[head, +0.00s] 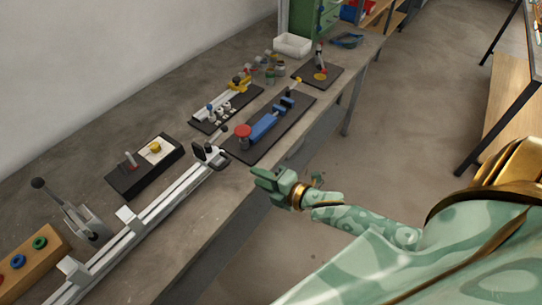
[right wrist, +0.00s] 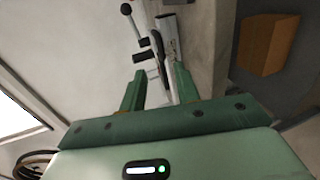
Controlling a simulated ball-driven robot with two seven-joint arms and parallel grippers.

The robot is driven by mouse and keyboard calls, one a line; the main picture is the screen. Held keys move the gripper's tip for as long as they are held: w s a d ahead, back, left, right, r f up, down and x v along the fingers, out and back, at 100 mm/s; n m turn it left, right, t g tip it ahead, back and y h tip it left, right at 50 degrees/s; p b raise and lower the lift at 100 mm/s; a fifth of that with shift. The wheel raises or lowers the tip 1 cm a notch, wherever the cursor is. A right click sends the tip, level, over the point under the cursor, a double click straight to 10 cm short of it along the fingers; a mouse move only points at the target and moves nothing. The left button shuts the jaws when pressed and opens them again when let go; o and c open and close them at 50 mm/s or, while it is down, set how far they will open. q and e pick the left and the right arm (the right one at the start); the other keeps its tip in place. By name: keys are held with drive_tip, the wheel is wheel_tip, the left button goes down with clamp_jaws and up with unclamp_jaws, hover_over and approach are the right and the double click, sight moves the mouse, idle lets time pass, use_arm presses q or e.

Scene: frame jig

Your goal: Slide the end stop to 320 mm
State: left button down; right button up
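The end stop (head: 211,155), a small black and light-grey block with a lever, sits at the far end of a long pale metal rail (head: 165,202). The rail runs along the table's right edge. My right gripper (head: 268,180) is off the table edge, to the right of the end stop and apart from it. In the right wrist view my right gripper (right wrist: 160,76) is open and empty. Beyond its fingers show part of the rail (right wrist: 169,38) and dark parts with a ball-ended lever (right wrist: 134,22). I cannot read any scale marks. My left gripper is not in view.
A lever press (head: 85,222) and a black box (head: 145,166) stand left of the rail. A black board with a blue clamp (head: 264,126) lies just beyond the end stop. The floor right of the table is clear.

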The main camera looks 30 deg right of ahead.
drive_tip(key=v, duration=0.3)
idle(0.5)
drive_tip(key=s+d+f+m+g+h, duration=0.25)
drive_tip(key=s+f+m, duration=0.3)
drive_tip(key=f, duration=0.35)
drive_tip(key=s+d+f+m+g+h, duration=0.1)
drive_tip(key=s+d+f+m+g, duration=0.25)
drive_tip(key=s+f, duration=0.4)
drive_tip(key=s+d+f+m+g+h, duration=0.2)
drive_tip(key=s+d+f+m, duration=0.25)
drive_tip(key=f, duration=0.65)
drive_tip(key=s+a+f+m+g, duration=0.1)
drive_tip(key=s+a+f+g, duration=0.1)
drive_tip(key=s, duration=0.5)
drive_tip(key=s+a+f+m+g, duration=0.1)
drive_tip(key=s+a+f+m, duration=0.1)
drive_tip(key=s+a+f, duration=0.2)
drive_tip(key=s+a+f+m+g, duration=0.2)
drive_tip(key=s+a+f, duration=0.2)
drive_tip(key=s, duration=0.6)
drive_tip(key=shift+g, duration=0.3)
